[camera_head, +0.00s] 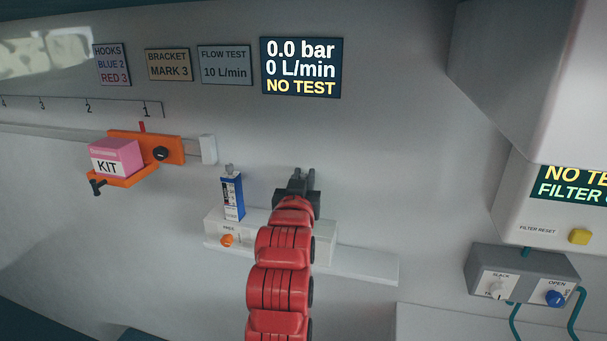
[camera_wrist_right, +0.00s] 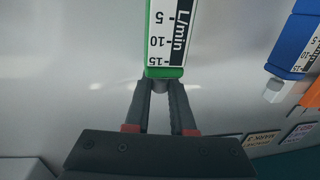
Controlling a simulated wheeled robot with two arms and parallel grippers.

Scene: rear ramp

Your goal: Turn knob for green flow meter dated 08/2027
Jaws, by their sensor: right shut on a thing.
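The green flow meter (camera_wrist_right: 165,72), with a white L/min scale reading 5, 10 and 15, shows in part in the wrist view. A short grey fitting at its end lies between the fingertips of my right gripper (camera_wrist_right: 161,88), which is shut on it. No date is readable. In the head view my right gripper (camera_head: 300,185) is in front of the wall above the white ledge (camera_head: 350,262), and the green meter is hidden behind my red arm. An orange knob (camera_head: 227,240) sits on the ledge's left block, beside a small label. My left gripper is not in view.
A blue flow meter (camera_head: 232,197) stands on the ledge just left of my arm. An orange bracket (camera_head: 170,147) holds a pink KIT box (camera_head: 116,157). A display (camera_head: 301,68) reads 0.0 bar, 0 L/min, NO TEST. A grey valve box (camera_head: 523,278) is at right.

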